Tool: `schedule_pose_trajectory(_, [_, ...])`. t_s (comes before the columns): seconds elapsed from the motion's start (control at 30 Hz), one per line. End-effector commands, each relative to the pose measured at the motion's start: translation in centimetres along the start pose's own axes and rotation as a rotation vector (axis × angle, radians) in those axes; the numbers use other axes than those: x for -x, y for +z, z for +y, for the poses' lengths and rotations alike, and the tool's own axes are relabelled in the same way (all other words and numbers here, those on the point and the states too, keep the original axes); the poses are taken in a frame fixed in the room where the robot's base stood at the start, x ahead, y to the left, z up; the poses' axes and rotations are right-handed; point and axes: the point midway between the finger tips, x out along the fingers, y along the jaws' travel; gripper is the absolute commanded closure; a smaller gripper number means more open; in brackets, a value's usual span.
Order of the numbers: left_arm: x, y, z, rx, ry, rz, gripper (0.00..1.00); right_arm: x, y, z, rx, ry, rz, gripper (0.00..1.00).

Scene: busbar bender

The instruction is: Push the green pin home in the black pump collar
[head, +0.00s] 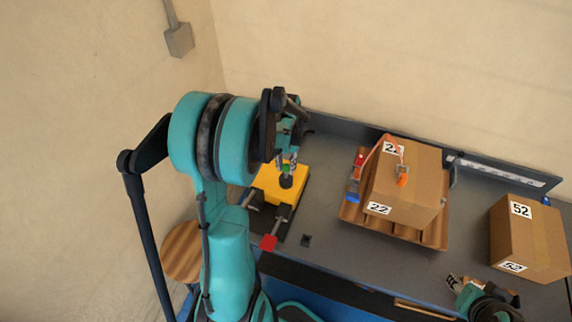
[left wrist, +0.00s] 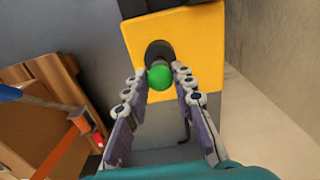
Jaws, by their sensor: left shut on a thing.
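The yellow pump block (head: 296,186) stands at the left end of the grey bench, with the black collar (head: 286,182) on it. The left wrist view shows the collar (left wrist: 156,49) against the yellow face, with the round green head of the pin (left wrist: 160,77) at its near end. My left gripper (head: 287,160) is just above the collar. Its fingers (left wrist: 160,82) lie on both sides of the green head, shut on it.
A cardboard box marked 22 (head: 412,186) with orange straps sits on a wooden pallet (head: 350,212) right of the pump. Another box marked 52 (head: 528,240) stands at the right. A red-ended lever (head: 268,242) reaches toward the bench's front edge. The wall is close at left.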

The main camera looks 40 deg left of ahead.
Motion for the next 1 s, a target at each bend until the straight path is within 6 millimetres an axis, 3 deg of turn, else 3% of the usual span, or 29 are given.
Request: schedule_pose_trajectory(1.0, [-2.6,0.0,0.0,0.0,0.0,0.0,1.0,-1.9,1.3,0.0,0.0,0.0,0.0,0.6])
